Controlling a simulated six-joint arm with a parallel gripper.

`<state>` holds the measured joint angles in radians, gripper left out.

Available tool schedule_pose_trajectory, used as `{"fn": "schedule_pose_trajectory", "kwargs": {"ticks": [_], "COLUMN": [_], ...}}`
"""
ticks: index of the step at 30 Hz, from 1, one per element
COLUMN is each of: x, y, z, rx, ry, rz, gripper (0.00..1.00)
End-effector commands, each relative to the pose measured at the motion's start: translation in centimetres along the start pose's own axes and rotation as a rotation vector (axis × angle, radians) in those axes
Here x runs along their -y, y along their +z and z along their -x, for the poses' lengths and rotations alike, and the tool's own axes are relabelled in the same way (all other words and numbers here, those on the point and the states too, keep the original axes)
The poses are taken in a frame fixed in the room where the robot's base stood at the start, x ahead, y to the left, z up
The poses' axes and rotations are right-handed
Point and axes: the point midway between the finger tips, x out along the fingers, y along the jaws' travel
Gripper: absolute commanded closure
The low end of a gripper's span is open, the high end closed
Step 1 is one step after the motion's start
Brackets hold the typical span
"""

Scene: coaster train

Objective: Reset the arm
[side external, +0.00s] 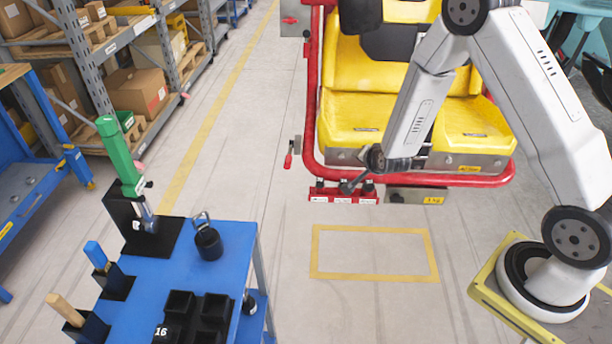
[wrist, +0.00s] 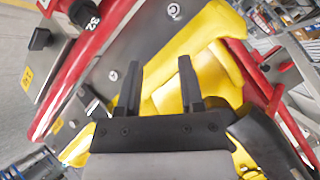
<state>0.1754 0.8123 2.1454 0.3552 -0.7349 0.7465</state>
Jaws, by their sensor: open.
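My gripper (wrist: 160,85) shows in the wrist view with its two black fingers apart and nothing between them. In the side view my arm reaches in from the right, and its dark end (side external: 362,172) is in front of the lower edge of the yellow coaster seat (side external: 350,95). The seat has a red tubular frame (side external: 311,110). In the wrist view the yellow seat (wrist: 215,75) and the red frame (wrist: 85,75) lie beyond the fingers. I cannot tell whether the fingers touch anything.
A red block strip (side external: 320,195) sits under the seat's front. A blue table (side external: 185,275) at the lower left holds a green-handled tool (side external: 120,155), a black weight (side external: 208,243) and black sockets (side external: 215,308). A yellow rectangle (side external: 375,229) marks clear floor. Shelves stand at the back left.

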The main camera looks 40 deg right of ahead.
Motion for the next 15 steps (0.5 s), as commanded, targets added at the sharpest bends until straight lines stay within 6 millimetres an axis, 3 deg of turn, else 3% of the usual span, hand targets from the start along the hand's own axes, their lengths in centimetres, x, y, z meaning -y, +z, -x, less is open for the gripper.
{"fn": "schedule_pose_trajectory", "kwargs": {"ticks": [6, 15], "x": [2.4, 3.1], "y": [1.5, 3.5], "z": [4.5, 11.6], "rx": [0.174, 0.402], "ry": [0.016, 0.025], "rz": [0.227, 0.573], "gripper": [0.51, 0.51]}}
